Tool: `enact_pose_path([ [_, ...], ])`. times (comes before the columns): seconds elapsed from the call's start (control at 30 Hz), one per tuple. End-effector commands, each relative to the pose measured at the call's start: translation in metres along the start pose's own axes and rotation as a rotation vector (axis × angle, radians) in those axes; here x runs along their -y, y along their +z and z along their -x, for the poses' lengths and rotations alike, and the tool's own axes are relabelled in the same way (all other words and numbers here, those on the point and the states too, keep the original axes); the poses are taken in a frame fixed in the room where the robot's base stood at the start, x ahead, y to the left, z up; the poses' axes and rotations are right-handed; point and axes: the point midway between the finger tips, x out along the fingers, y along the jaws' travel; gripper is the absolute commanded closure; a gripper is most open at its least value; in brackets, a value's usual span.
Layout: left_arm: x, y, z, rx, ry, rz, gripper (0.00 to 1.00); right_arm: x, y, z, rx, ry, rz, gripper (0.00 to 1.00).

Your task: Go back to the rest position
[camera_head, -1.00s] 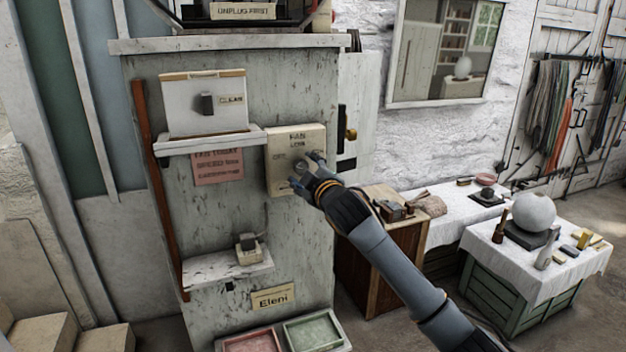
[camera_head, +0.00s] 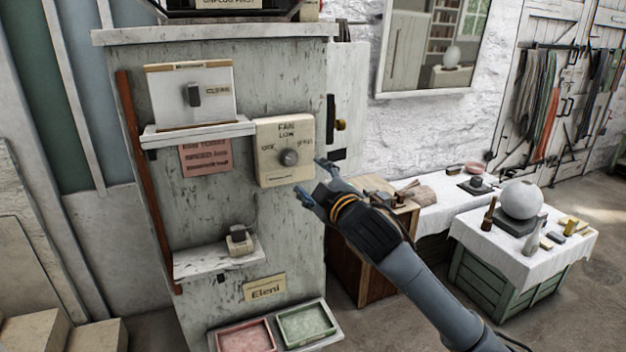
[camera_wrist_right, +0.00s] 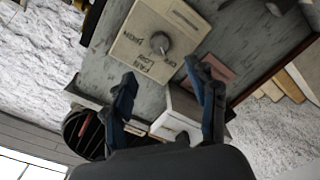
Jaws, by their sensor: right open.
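My right gripper (camera_head: 312,180) is open and empty, in front of the grey cabinet and just right of and below the fan control box. Its two fingers also show spread apart in the right wrist view (camera_wrist_right: 166,98). The cream fan box (camera_head: 285,150) is fixed to the cabinet and carries a round grey knob (camera_head: 289,157). The knob also shows in the right wrist view (camera_wrist_right: 160,43), beyond the fingertips and apart from them. My left gripper is not in view.
The grey cabinet (camera_head: 225,215) has a shelf (camera_head: 198,131) with a switch panel and a lower shelf (camera_head: 218,258). Red and green trays (camera_head: 307,322) sit at its foot. A wooden cabinet (camera_head: 345,262) and a cloth-covered table with a plaster sphere (camera_head: 521,199) stand to the right.

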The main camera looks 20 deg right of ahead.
Motion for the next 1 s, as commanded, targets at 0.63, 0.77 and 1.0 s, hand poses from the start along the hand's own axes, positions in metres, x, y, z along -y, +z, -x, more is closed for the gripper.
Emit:
enact_pose_path([
  [0.63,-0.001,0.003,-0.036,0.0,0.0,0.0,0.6,0.162,0.166,-0.035,0.232,-0.174,-0.164,0.42],
  [0.77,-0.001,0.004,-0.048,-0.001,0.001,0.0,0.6,0.235,0.234,-0.027,0.331,-0.241,-0.225,0.42],
  [1.0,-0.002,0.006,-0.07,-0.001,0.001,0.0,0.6,0.37,0.35,0.022,0.517,-0.357,-0.327,0.42],
])
